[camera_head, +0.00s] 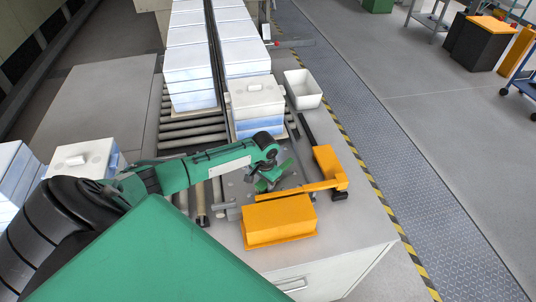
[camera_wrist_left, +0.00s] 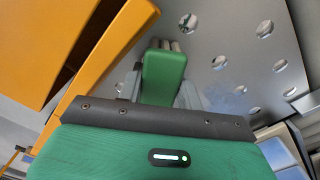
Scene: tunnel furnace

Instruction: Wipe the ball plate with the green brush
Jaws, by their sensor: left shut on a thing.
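The green brush (camera_wrist_left: 163,75) is between the two fingers of my left gripper (camera_wrist_left: 160,92) in the left wrist view, with pale bristles at its far end. My left gripper (camera_head: 268,183) is shut on it. In the head view the brush (camera_head: 279,171) is partly hidden by the gripper. The ball plate (camera_wrist_left: 215,40) is a grey metal sheet with several round holes, below and beyond the brush. In the head view the plate (camera_head: 234,187) is partly hidden under my left arm. I cannot tell whether the bristles touch it. My right gripper is not in view.
An orange block (camera_head: 279,220) and an orange arm-like fixture (camera_head: 328,167) stand close to the gripper, in front and to the right. Stacked white and blue boxes (camera_head: 256,98) line the roller conveyor behind. A white bin (camera_head: 303,89) sits at the back right.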

